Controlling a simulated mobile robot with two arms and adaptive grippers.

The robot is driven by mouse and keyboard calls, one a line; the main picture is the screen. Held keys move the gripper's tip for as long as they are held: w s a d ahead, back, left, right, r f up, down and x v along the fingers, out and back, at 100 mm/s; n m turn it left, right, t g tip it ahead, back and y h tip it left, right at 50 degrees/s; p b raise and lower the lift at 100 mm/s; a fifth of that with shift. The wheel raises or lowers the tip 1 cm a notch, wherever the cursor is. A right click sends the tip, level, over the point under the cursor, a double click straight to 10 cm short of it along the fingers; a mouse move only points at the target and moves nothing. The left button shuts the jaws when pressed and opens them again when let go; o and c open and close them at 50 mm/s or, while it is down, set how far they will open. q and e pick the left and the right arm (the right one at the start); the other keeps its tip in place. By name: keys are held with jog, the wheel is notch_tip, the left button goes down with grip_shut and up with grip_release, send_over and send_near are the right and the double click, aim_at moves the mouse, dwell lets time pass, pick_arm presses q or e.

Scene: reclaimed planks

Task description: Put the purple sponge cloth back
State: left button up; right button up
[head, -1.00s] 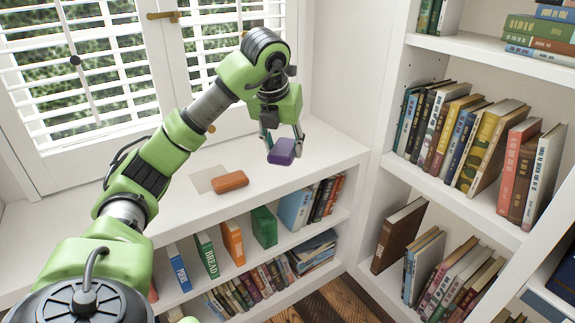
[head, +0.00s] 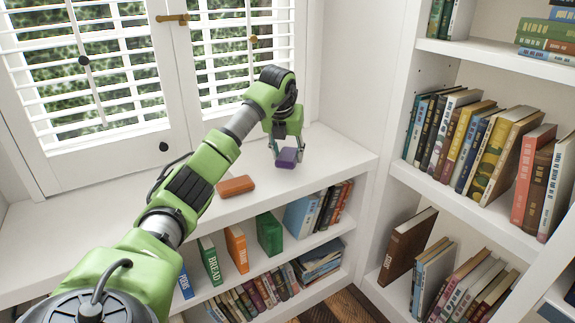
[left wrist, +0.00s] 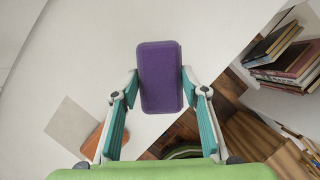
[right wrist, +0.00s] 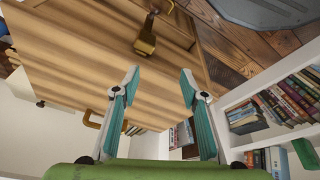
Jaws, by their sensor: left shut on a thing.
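The purple sponge cloth (head: 286,158) is a small rounded block over the white ledge under the window. My left gripper (head: 287,149) is shut on it from above. In the left wrist view the sponge cloth (left wrist: 160,76) sits between the two fingertips. It is at or just above the ledge; I cannot tell whether it touches. A flat grey square patch (left wrist: 68,124) lies on the ledge, left of the sponge in the left wrist view; my arm hides it in the head view. My right gripper (right wrist: 160,77) is open and empty in the right wrist view.
An orange-brown block (head: 236,186) lies on the ledge left of the sponge cloth, close to my left arm. The white ledge (head: 325,150) is clear to the right. Books fill the shelves below and the bookcase (head: 400,172) at right. A shuttered window stands behind.

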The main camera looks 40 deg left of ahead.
pick_arm(q)
jog(key=shift+w+a+f, duration=0.15)
jog(key=shift+w+f, duration=0.05)
jog(key=shift+f, duration=0.25)
jog(key=shift+f+b, duration=0.55)
jog(key=shift+f, duration=0.8)
pick_arm(e)
jog(key=w, duration=0.1)
jog(key=w+a+t, duration=0.1)
jog(key=w, duration=0.1)
jog(key=shift+w, duration=0.1)
pick_arm(q)
jog(key=shift+f, duration=0.1)
pick_arm(e)
jog(key=shift+d, duration=0.1)
pick_arm(q)
jog(key=o, duration=1)
